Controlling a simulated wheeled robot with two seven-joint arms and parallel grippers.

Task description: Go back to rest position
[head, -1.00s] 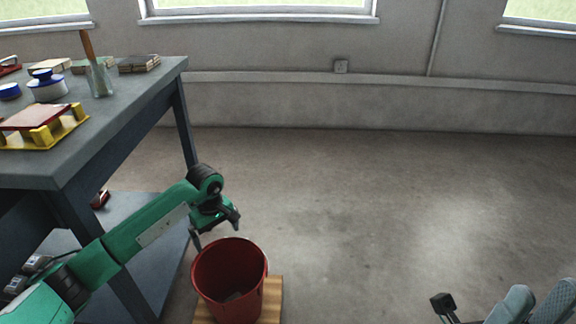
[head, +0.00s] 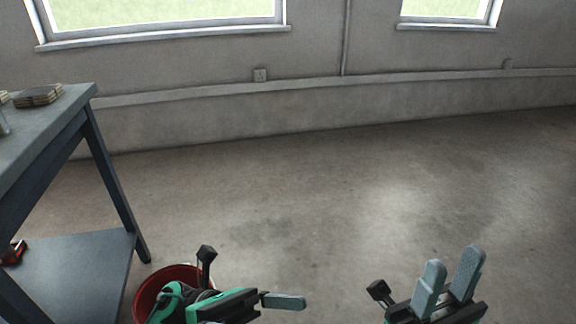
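My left gripper (head: 300,302) is low in the head view, in front of the red bucket (head: 150,288). It points right; one grey finger shows, and I cannot tell whether it is open or shut. My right gripper (head: 453,262) is at the lower right, pointing up and away. Its two grey fingers stand apart with nothing between them, so it is open. My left arm covers much of the bucket, and the bucket's inside is mostly hidden.
A dark blue-grey table (head: 50,128) with a lower shelf (head: 75,270) stands at the left. Stacked tiles (head: 38,96) lie on its top, and a red object (head: 12,252) is on the shelf. Open floor (head: 330,200) reaches to the back wall.

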